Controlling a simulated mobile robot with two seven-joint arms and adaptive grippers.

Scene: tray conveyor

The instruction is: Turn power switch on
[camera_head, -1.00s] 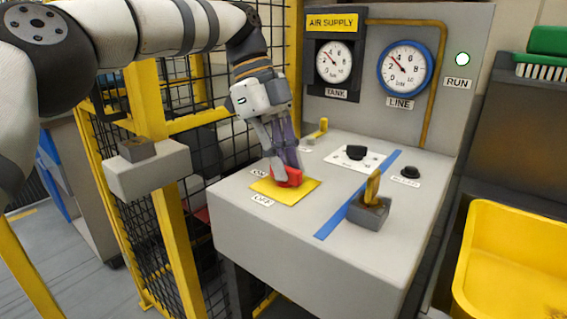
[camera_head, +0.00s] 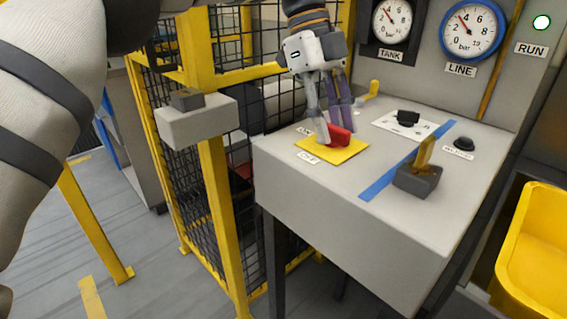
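The power switch is a red handle (camera_head: 340,134) on a yellow plate (camera_head: 336,153). An ON label (camera_head: 304,130) lies at the plate's back left, partly hidden, and an OFF label (camera_head: 308,157) at its front left. My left gripper (camera_head: 335,130) reaches down from above over the switch. One fingertip overlaps the left side of the red handle and the other comes down behind its right part. The fingertips are apart, with the handle between or close beside them; I cannot tell whether they grip it. My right gripper is not in view.
The grey console (camera_head: 340,200) also bears a brass lever on a dark block (camera_head: 416,182), a black knob (camera_head: 408,118), a black button (camera_head: 463,144) and a small yellow lever (camera_head: 371,88). A grey box on a yellow fence post (camera_head: 197,122) stands left. A yellow bin (camera_head: 540,240) is at right.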

